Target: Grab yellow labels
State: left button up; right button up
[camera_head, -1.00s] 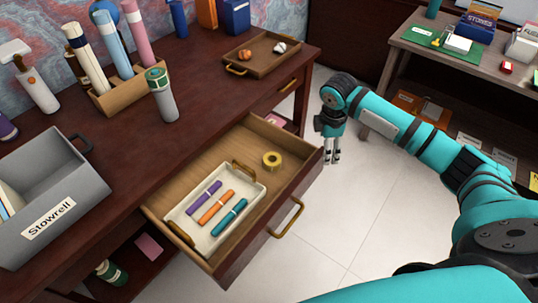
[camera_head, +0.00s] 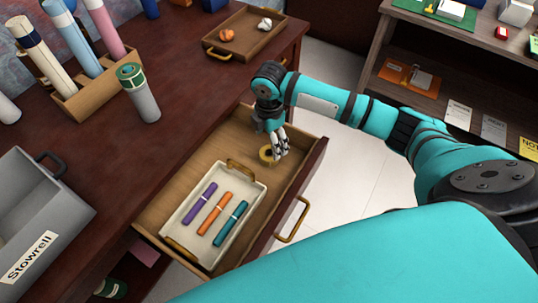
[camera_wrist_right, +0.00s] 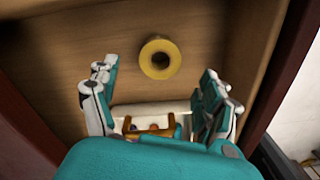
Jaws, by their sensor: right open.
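A yellow roll (camera_head: 264,153), which looks like the labels, lies flat in the open wooden drawer (camera_head: 222,138), near its far right corner. My right gripper (camera_head: 279,150) is inside the drawer, just above and beside the roll, and partly hides it. In the right wrist view the roll (camera_wrist_right: 160,74) shows its round hole and lies between and slightly beyond the fingertips of my open gripper (camera_wrist_right: 158,72). The gap between the fingers is empty and I see no contact with the roll. My left gripper is not in view.
A white tray (camera_head: 240,178) with purple, orange and teal markers lies in the drawer, nearer than the roll. The drawer front (camera_head: 300,190) rises close to my right gripper. The desk holds a grey bin (camera_head: 60,215), a tube holder (camera_head: 95,100) and a wooden tray (camera_head: 245,47).

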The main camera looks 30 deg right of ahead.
aim_at(270, 154)
notch_tip(270, 154, down, 3)
jog(key=shift+f, duration=0.1)
notch_tip(270, 154, down, 4)
jog(key=shift+r, duration=0.25)
jog(key=shift+f, duration=0.3)
jog(key=c, duration=1)
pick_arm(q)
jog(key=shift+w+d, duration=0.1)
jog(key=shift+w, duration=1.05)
pick_arm(e)
jog(key=shift+c, duration=1.2)
jog(key=shift+r, duration=0.1)
